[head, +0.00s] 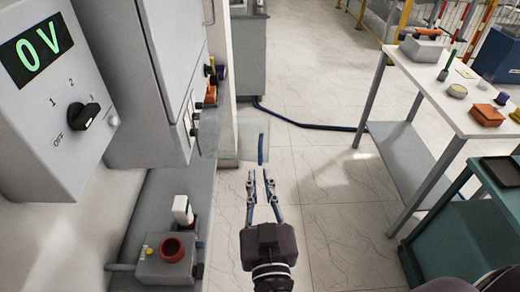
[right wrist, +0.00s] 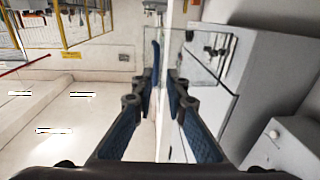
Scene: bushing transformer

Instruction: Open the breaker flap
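The breaker flap (head: 232,142) is a clear pane at the right side of the grey cabinet in the head view, with a blue upright handle (head: 261,148) at its outer edge. In the right wrist view the flap (right wrist: 208,52) lies in front of dark switches, and the handle (right wrist: 155,62) shows just beyond the fingertips. My right gripper (head: 259,174) is open and empty, its fingers pointing at the handle. It appears just short of the handle; contact cannot be made out. My left gripper is not in view.
A grey panel with a 0 V display (head: 37,52) and a rotary knob (head: 83,116) stands at the left. Below is a box with a red button (head: 172,250). A white table (head: 440,92) with small items stands right. Tiled floor between is clear, apart from a dark cable (head: 305,122).

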